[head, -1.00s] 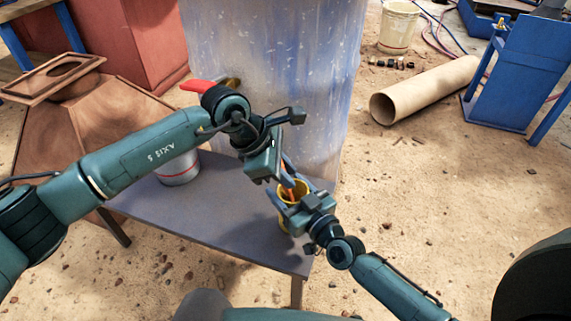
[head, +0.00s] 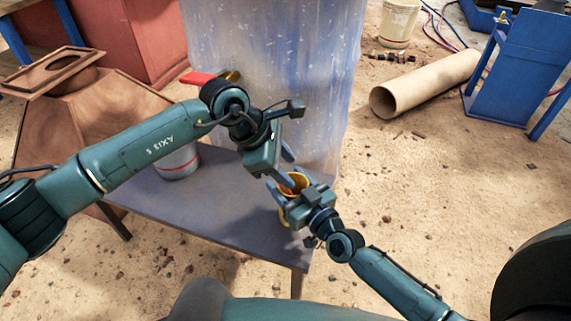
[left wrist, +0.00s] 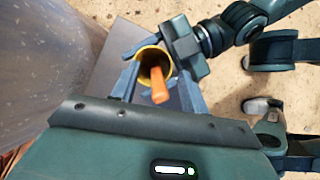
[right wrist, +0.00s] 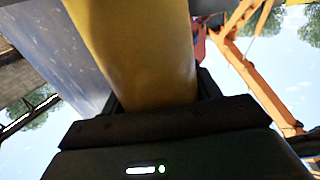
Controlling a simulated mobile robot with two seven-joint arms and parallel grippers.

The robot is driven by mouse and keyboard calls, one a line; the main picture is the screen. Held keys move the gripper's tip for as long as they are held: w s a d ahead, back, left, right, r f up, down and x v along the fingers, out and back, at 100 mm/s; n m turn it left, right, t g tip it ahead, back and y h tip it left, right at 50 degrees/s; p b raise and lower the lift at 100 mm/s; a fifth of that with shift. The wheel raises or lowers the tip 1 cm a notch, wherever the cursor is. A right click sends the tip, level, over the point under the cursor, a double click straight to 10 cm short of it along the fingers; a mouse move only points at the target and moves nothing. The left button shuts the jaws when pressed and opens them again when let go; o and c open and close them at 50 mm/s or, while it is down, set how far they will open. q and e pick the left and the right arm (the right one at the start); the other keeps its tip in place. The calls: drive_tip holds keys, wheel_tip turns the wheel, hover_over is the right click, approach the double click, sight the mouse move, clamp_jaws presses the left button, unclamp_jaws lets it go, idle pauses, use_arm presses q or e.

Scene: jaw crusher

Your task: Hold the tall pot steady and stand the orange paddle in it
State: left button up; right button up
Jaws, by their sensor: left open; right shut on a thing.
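The tall yellow pot (head: 283,217) stands upright at the front right of the table. Its rim shows in the left wrist view (left wrist: 143,54). My right gripper (head: 304,190) is shut on its side, and the yellow wall fills the right wrist view (right wrist: 135,50). The orange paddle (left wrist: 160,88) is in the pot, its end sticking up out of the mouth and leaning a little. My left gripper (head: 284,170) is open above the pot, its fingers on either side of the paddle end with gaps. The paddle's lower part is hidden inside the pot.
The grey table (head: 225,205) also holds a pale can (head: 178,163) with a red band, partly behind my left arm. A red-handled thing (head: 196,78) is farther back. A big translucent blue-white cylinder (head: 280,60) stands close behind the grippers. The table's middle is clear.

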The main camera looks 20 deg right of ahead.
use_arm(q)
drive_tip(key=v, duration=1.1)
drive_tip(key=shift+a+r, duration=0.25)
drive_tip(key=shift+r, duration=0.1)
use_arm(e)
drive_tip(key=o, duration=1.1)
